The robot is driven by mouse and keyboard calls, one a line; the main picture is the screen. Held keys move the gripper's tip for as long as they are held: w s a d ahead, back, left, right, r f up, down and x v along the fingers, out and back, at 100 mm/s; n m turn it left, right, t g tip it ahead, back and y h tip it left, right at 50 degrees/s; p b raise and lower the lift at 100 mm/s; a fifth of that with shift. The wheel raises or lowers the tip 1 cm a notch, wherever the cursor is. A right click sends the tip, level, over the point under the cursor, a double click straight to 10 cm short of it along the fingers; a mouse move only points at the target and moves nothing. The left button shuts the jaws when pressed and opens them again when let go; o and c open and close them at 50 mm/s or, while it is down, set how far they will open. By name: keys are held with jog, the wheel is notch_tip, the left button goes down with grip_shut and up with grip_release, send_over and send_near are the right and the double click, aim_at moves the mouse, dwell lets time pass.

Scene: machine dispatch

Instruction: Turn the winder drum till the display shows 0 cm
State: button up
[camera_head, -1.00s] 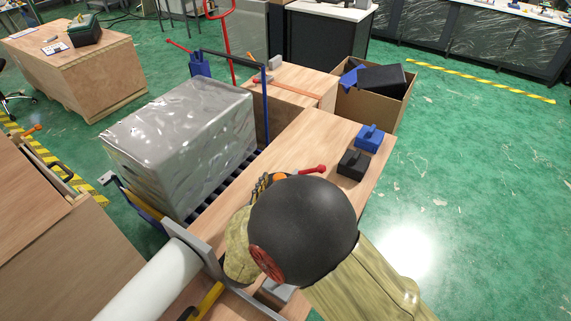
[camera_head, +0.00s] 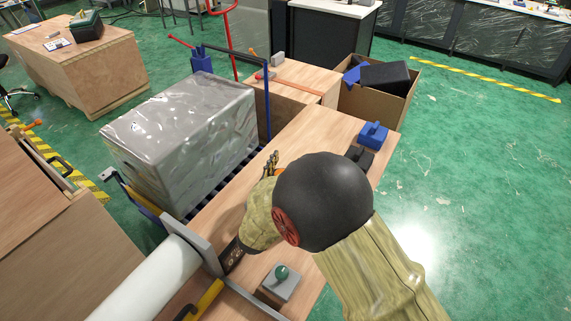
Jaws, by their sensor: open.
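The winder shows at the lower left as a thick white roll (camera_head: 150,285) beside an upright grey end plate (camera_head: 195,247). A yellow bar (camera_head: 206,299) lies in front of the roll. My gripper (camera_head: 230,258) shows as a dark piece below my arm's wrist, close to the right of the grey plate. My arm hides much of it, and I cannot tell whether it touches the plate. It is open, with nothing seen in it. I see no display reading in this view.
A grey box with a green knob (camera_head: 281,273) sits on the wooden bench right of the winder. A wrapped block (camera_head: 180,135) stands behind. Blue (camera_head: 373,135) and black (camera_head: 359,157) blocks lie at the bench's far right. An open carton (camera_head: 375,101) stands beyond.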

jog(key=shift+c, duration=0.8)
grip_shut()
